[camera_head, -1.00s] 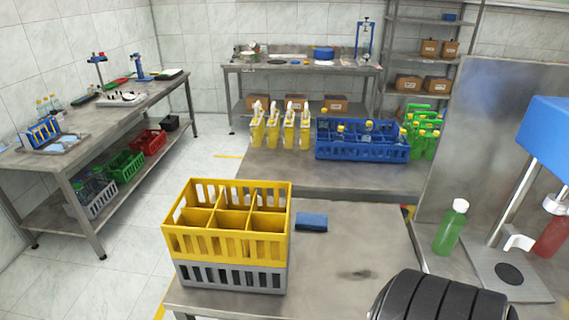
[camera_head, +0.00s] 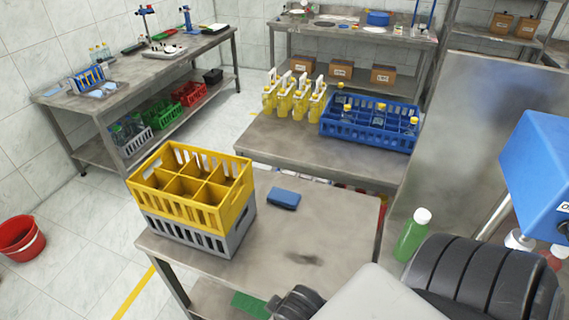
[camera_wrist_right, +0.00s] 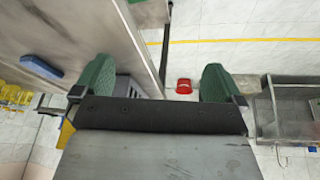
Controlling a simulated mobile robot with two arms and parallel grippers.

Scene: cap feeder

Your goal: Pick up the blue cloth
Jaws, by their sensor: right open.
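The blue cloth (camera_head: 284,199) is a small folded block lying flat on the grey metal table (camera_head: 325,232), just right of the crates. It also shows in the right wrist view (camera_wrist_right: 41,67), at the upper left, well off to the side of the fingers. My right gripper (camera_wrist_right: 157,84) is open and empty, its two green fingers wide apart and away from the cloth. In the head view my right arm fills the lower right and its fingertips cannot be made out. My left gripper is not in view.
A yellow crate (camera_head: 146,180) sits on a grey crate (camera_head: 190,233) left of the cloth. A green bottle (camera_head: 411,238) and a blue machine (camera_head: 543,170) stand at the right. The table in front of the cloth is clear. A red bucket (camera_head: 20,237) is on the floor.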

